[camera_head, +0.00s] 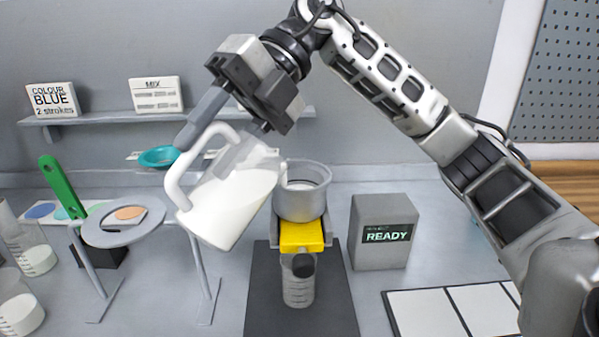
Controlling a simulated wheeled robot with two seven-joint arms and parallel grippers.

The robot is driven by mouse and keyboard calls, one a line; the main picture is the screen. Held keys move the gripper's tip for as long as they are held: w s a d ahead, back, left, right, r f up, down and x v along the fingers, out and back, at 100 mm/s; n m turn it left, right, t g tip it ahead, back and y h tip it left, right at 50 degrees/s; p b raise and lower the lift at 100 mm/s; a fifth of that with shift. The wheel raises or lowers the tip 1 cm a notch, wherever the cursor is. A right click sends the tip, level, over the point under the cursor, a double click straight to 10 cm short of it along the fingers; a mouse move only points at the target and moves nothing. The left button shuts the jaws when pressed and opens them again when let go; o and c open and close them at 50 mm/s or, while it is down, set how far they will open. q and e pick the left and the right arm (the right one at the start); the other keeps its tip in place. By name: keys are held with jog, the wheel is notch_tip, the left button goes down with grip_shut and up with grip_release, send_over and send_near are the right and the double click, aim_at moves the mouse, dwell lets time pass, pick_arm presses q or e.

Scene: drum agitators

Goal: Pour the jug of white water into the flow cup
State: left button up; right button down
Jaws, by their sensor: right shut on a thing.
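A clear jug of white liquid (235,207) with a white handle is tilted to the right, its mouth near the flow cup. My right gripper (225,137) is shut on the jug near the top of its handle and holds it above the bench. The grey metal flow cup (301,196) sits upright just right of the jug, on a stand with a yellow part (302,236). My left gripper is out of view.
A grey box reading READY (381,255) stands right of the cup. A grey ring stand (123,235) and a green-handled tool (62,188) are at left, with beakers (37,258) beyond. A panelled board (455,311) lies front right. A shelf (110,117) holds two signs.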

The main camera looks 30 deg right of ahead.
aim_at(183, 211)
jog(key=shift+d+r, duration=0.15)
jog(key=shift+r, duration=0.1)
dwell(0.8)
jog(key=a+f+h, duration=0.2)
jog(key=f+h, duration=0.1)
jog(key=shift+s+a+f+t+h, duration=0.15)
jog(key=shift+s+a+t+h, duration=0.15)
jog(key=shift+a, duration=0.1)
jog(key=shift+w+a+f, duration=0.1)
jog(key=shift+a+f, duration=0.15)
jog(key=shift+a, duration=0.15)
jog(key=shift+f, duration=0.1)
jog(key=shift+a+f+h, duration=0.2)
jog(key=shift+f+h, duration=0.05)
jog(key=shift+h, duration=0.15)
jog(key=s+a+f+t+h, duration=0.1)
jog(key=a+f+h, duration=0.4)
jog(key=shift+f+n+h, duration=0.25)
jog(key=shift+n+h, duration=0.05)
jog(key=shift+h, duration=0.1)
jog(key=shift+d, duration=0.1)
